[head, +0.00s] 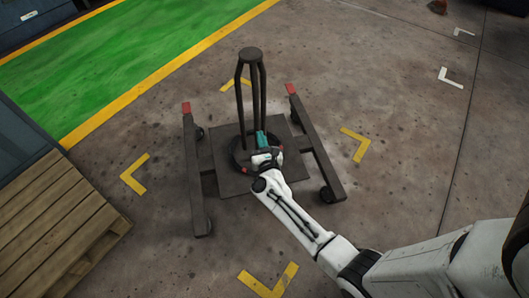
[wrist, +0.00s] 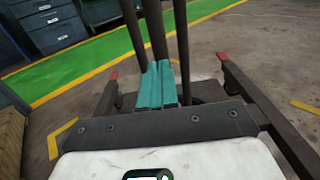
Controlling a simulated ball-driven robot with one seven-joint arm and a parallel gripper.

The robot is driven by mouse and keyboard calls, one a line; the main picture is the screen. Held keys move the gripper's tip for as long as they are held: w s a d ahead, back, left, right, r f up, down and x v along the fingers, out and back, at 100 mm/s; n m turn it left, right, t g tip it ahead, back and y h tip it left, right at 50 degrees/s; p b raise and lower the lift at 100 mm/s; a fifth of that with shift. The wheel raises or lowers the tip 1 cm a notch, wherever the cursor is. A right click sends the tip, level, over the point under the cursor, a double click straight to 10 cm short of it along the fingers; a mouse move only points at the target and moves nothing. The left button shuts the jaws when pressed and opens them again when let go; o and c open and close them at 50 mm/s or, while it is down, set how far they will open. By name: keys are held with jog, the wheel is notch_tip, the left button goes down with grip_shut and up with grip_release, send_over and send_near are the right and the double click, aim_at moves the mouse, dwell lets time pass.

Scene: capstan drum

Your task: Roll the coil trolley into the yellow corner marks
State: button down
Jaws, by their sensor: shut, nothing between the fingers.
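The coil trolley is a dark frame with two side rails, red rail tips, casters, a middle plate (head: 233,184) and a tall post of several bars (head: 252,54). It stands among the yellow corner marks: left (head: 134,174), right (head: 358,147), near (head: 268,284) and far (head: 236,83). The far mark is partly hidden behind the trolley. The trolley looks turned relative to the marks. My gripper (head: 262,139) is shut, with teal fingers, low over the plate beside the post bars. In the wrist view the fingers (wrist: 157,85) point at the bars; contact cannot be told.
A wooden pallet (head: 50,230) lies at the left. A green lane with yellow edging (head: 110,55) runs behind it, with blue cabinets (wrist: 52,22) beyond. White corner marks (head: 449,77) lie at the far right. The concrete floor right of the trolley is clear.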

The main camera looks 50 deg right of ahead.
aim_at(258, 125)
jog(key=shift+x, duration=1.5)
jog(key=shift+w+d+f+b, duration=0.1)
jog(key=shift+w+d+b, duration=0.15)
jog(key=shift+b, duration=0.3)
jog(key=b+x, duration=0.2)
jog(key=x, duration=0.3)
jog(key=shift+s+d+b, duration=0.1)
jog(key=shift+s+b, duration=0.05)
jog(key=shift+b, duration=0.2)
